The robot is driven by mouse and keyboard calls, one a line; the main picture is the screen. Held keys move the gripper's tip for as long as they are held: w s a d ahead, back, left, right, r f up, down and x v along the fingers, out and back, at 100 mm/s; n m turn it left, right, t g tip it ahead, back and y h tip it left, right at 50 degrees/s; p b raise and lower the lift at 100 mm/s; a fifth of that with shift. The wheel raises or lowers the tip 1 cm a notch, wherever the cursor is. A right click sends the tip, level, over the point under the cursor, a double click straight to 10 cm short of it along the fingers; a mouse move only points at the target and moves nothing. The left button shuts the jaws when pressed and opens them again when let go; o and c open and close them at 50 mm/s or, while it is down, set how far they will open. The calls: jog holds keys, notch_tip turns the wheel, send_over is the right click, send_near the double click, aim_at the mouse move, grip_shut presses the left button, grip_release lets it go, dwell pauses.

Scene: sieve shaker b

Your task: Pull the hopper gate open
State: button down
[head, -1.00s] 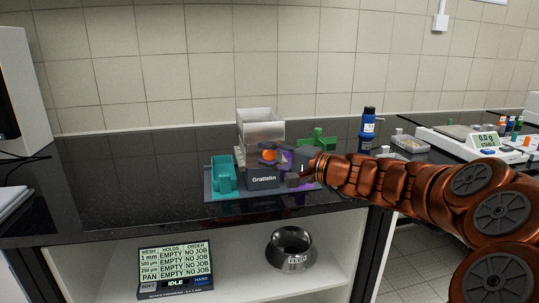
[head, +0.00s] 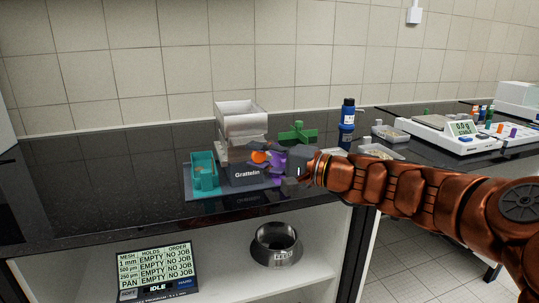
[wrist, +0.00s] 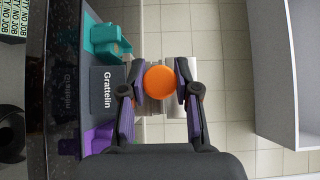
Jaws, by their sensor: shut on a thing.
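The hopper (head: 241,119), a pale box-like bin with a tapered lower part, stands behind the dark Grattelin unit (head: 246,173). The round orange knob (head: 260,157) shows at the hopper's lower front. My gripper (head: 267,160) reaches in from the right and is shut on this knob. In the wrist view the orange knob (wrist: 160,82) sits between the two fingers (wrist: 162,92), with pale hopper parts behind it. The gate plate itself is mostly hidden by the knob and fingers.
A teal holder (head: 204,171) stands left of the unit, a purple one (head: 278,165) right, and a green part (head: 297,134) behind. A blue bottle (head: 346,125) and scale (head: 447,133) are farther right.

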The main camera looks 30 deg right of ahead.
jog(key=shift+f, duration=0.15)
jog(key=c, duration=0.8)
grip_release()
jog(key=shift+s, duration=0.15)
jog(key=shift+v, duration=6)
